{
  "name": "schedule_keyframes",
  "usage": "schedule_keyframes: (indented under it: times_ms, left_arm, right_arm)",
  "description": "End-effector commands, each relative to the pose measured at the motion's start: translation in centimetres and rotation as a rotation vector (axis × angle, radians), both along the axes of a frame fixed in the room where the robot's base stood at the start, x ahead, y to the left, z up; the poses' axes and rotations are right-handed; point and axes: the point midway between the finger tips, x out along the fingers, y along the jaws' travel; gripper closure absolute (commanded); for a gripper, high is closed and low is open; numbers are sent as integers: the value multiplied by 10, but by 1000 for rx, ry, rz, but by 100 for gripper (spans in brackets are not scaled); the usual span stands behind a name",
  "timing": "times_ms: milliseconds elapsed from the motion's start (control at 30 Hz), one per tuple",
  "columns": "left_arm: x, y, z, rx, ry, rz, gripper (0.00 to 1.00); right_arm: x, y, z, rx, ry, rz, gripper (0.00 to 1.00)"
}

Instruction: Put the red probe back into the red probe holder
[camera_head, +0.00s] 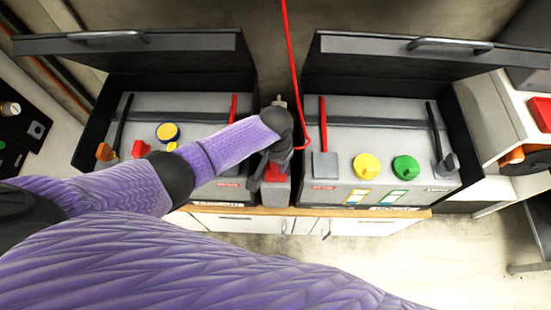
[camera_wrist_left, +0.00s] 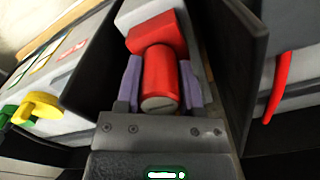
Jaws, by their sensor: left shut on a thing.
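My left gripper (camera_head: 273,158) is over the narrow gap between the two grey boxes. In the left wrist view, its purple fingers are shut on the sides of a red cylinder, which I take to be the red probe (camera_wrist_left: 160,78). A red block (camera_wrist_left: 152,32) sits directly beyond the cylinder, on a light grey part. It may be the red probe holder; I cannot tell whether it is joined to the cylinder. A red cable (camera_head: 288,60) hangs from above and curves to the gripper. My right gripper is out of view.
The left box (camera_head: 205,104) and right box (camera_head: 378,108) flank the gap, with their dark lids raised behind. The right box carries a yellow knob (camera_head: 366,167) and a green knob (camera_head: 405,168). A red lever (camera_wrist_left: 279,84) stands close beside the gripper. A wooden edge (camera_head: 360,211) runs in front.

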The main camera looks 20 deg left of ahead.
Motion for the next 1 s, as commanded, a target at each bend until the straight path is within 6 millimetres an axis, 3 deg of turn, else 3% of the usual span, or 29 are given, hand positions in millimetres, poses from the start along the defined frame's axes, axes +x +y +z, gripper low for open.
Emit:
schedule_keyframes:
  times_ms: [300,333,500,533,833,1000]
  left_arm:
    - [0,0,-9,0,1,0,100]
    - [0,0,-9,0,1,0,50]
    - [0,0,-8,0,0,0,14]
    - [0,0,-8,0,0,0,10]
    - [0,0,-8,0,0,0,10]
    - [1,0,47,0,-5,0,10]
  right_arm:
    - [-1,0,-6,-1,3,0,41]
    - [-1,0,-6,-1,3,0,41]
    - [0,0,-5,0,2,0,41]
    - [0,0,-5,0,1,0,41]
    - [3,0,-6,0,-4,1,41]
    - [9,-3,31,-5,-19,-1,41]
